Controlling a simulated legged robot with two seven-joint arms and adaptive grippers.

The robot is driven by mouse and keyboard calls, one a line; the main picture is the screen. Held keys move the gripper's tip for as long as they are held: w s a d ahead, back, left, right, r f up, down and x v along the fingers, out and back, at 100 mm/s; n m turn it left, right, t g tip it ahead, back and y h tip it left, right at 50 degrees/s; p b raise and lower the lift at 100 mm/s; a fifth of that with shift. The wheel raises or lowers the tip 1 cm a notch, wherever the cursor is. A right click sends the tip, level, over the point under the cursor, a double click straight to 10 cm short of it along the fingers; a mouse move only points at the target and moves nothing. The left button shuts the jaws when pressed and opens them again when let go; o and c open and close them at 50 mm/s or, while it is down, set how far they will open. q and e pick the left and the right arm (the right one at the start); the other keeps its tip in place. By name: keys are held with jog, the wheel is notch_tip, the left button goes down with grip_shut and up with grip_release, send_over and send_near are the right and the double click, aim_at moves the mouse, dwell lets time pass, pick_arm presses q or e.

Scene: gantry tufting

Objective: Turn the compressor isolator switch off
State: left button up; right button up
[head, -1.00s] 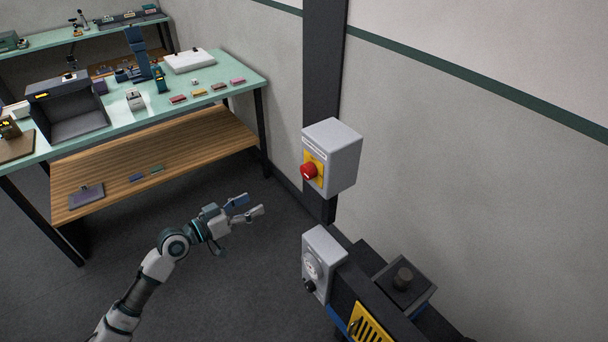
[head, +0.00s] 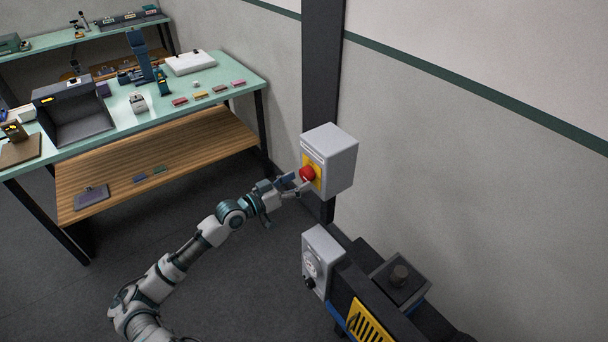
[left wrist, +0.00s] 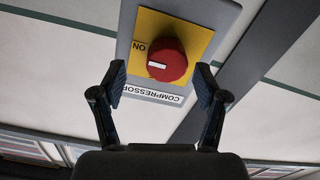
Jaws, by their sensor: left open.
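The compressor isolator switch is a red round knob (head: 307,174) on a yellow plate (head: 318,183), on the side of a grey box (head: 336,160) fixed to a dark post. In the left wrist view the red knob (left wrist: 166,60) has a white mark, with "ON" to its left and a "COMPRESSOR" label (left wrist: 152,93) below it. My left gripper (head: 298,181) is open at the knob. In the left wrist view its two fingers (left wrist: 161,85) stand on either side of the knob's lower part, with a visible gap on each side. My right gripper is not in view.
A green-topped bench (head: 215,75) with small items stands at the left. Grey floor lies open between.

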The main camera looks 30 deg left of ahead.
aim_at(303, 177)
pick_arm(q)
jog(key=shift+x, duration=1.1)
jog(key=shift+w+a, duration=0.2)
jog(key=shift+w, duration=0.1)
jog(key=shift+w+a+f, duration=0.2)
jog(key=shift+a+f, duration=0.1)
jog(key=shift+a, duration=0.3)
jog(key=shift+d, duration=0.3)
jog(key=shift+c, duration=1.1)
jog(key=shift+d+r, duration=0.2)
jog(key=shift+d, duration=0.2)
jog(key=c, duration=0.8)
jog(key=shift+c, duration=0.7)
jog(key=shift+a+p, duration=0.15)
jog(key=shift+p, duration=0.15)
